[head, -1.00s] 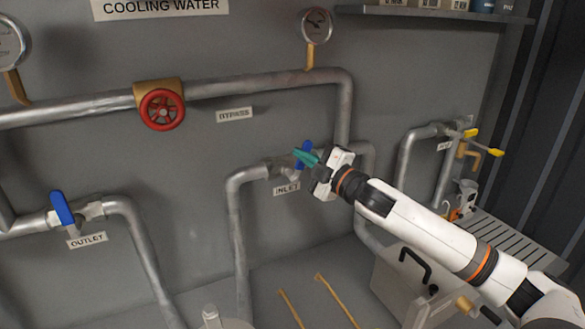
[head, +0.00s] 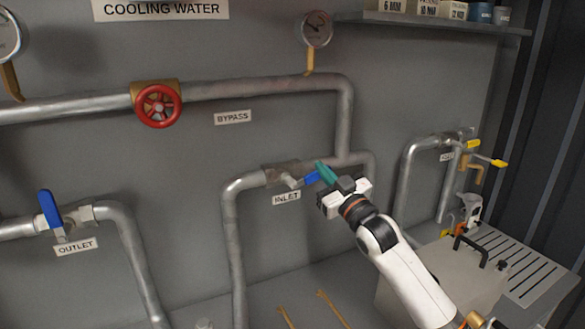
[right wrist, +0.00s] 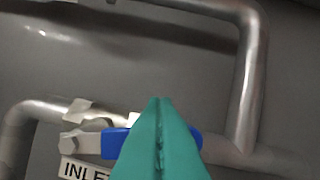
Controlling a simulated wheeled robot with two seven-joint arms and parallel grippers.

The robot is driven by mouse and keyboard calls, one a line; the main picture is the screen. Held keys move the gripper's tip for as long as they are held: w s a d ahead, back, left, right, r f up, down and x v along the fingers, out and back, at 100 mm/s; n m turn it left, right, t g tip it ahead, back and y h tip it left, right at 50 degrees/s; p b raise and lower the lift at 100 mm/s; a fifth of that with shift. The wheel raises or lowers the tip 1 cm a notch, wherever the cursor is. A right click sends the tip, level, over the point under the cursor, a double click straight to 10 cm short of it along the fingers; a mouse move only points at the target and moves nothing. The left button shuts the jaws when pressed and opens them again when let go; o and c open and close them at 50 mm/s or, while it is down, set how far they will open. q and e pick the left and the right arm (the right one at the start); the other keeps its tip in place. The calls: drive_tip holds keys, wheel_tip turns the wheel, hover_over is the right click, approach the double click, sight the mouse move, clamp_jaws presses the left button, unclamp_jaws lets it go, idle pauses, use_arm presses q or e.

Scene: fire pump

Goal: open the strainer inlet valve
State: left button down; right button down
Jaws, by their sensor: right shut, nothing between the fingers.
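The strainer inlet valve sits on the pipe above the INLET label (head: 286,198). Its metal body (head: 283,174) carries a blue lever (head: 311,178), which points right, roughly along the pipe. My right gripper (head: 323,167), with teal fingers, is shut and empty at the outer end of the lever. In the right wrist view the shut fingers (right wrist: 160,105) cover the middle of the blue lever (right wrist: 115,143), which shows on both sides of them. Whether they touch it I cannot tell. My left gripper is out of view.
The outlet valve's blue lever (head: 48,210) stands nearly upright at the left. A red bypass handwheel (head: 158,105) is on the upper pipe. A vertical pipe (head: 345,120) rises close to my right gripper. A grey box with a black handle (head: 470,250) stands at the lower right.

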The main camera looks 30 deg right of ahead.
drive_tip(key=shift+d+f+m+h, duration=0.15)
drive_tip(key=shift+f+m+h, duration=0.35)
drive_tip(key=shift+m, duration=0.55)
drive_tip(key=shift+d+f+m+h, duration=0.15)
drive_tip(key=shift+f+m+h, duration=0.3)
drive_tip(key=shift+m, duration=0.6)
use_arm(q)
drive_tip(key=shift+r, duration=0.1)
use_arm(e)
drive_tip(key=shift+r, duration=0.1)
